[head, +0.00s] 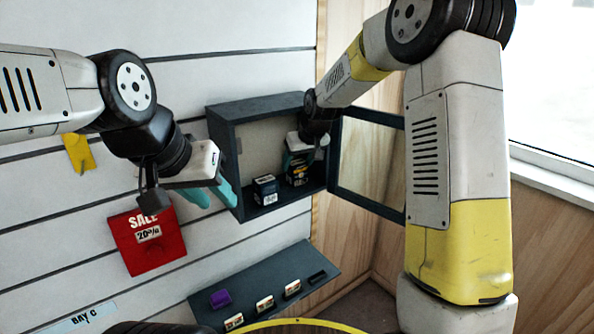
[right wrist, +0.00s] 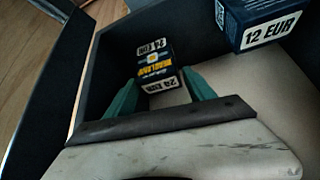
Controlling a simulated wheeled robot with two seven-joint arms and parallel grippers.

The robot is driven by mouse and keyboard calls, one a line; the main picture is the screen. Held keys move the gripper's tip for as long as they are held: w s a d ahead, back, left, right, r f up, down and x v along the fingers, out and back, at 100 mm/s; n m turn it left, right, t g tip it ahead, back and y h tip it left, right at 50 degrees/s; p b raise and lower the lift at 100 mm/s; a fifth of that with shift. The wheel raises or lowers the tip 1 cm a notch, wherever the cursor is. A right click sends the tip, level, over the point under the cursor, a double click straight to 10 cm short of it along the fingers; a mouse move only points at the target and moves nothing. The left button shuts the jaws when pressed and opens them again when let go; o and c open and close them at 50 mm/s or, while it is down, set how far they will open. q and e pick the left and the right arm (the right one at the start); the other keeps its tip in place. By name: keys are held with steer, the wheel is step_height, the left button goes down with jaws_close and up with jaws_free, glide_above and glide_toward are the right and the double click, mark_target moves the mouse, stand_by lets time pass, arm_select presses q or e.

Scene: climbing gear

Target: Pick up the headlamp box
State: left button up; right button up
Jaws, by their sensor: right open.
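The headlamp box (head: 298,171), dark with yellow and white print, stands inside the open wall cabinet (head: 222,153), at the right of its floor. In the right wrist view the headlamp box (right wrist: 153,62) shows its 24 EUR label. My right gripper (right wrist: 161,92) is open, with its teal fingers to either side of the box's near end; I cannot tell whether they touch it. In the head view my right gripper (head: 303,145) is inside the cabinet at the box's top, its fingers mostly hidden. My left gripper (head: 217,197) is open and empty, outside the cabinet's left wall.
A smaller dark box (head: 265,190), labelled 12 EUR in the right wrist view (right wrist: 265,22), stands left of the headlamp box. The cabinet's glazed door (head: 368,165) is open to the right. A red sale sign (head: 150,243) hangs left; a sloped shelf (head: 250,283) is below.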

steer(key=x, duration=0.5)
steer(key=c, duration=1.2)
steer(key=shift+r, duration=0.1)
